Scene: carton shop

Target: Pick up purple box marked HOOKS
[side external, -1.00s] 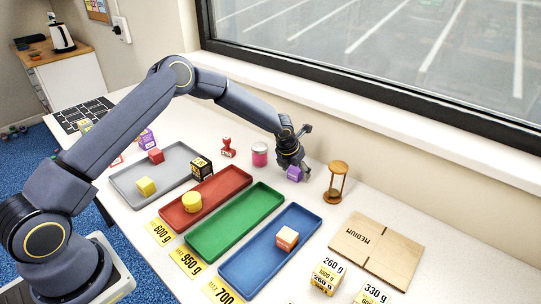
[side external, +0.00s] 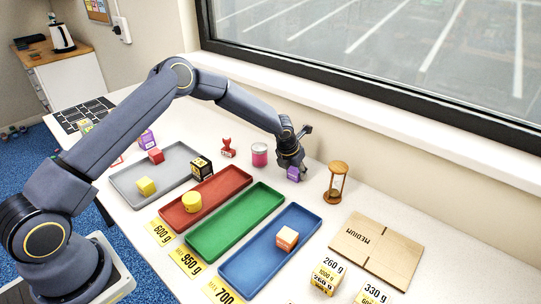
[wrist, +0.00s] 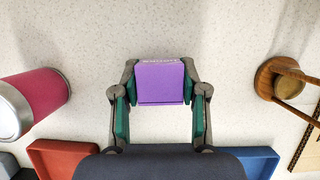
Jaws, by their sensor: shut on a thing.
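A purple box (wrist: 160,84) sits between the fingers of my gripper (wrist: 160,98) in the wrist view. Its lettering lies at the far edge and is too foreshortened to read. In the side view the purple box (side external: 294,174) shows at the tip of my gripper (side external: 291,168), low over the table at the back, between the pink jar and the hourglass. My gripper is shut on the box. I cannot tell whether the box touches the table. A second purple box (side external: 147,138) stands behind the grey tray; its marking is too small to read.
A pink jar (side external: 260,154) and red stamp (side external: 228,148) stand left of my gripper, an hourglass (side external: 337,182) to its right. Red (side external: 233,178), green (side external: 268,193) and blue (side external: 312,218) trays lie in front. A grey tray (side external: 126,181) is further left, a flat carton (side external: 400,253) at right.

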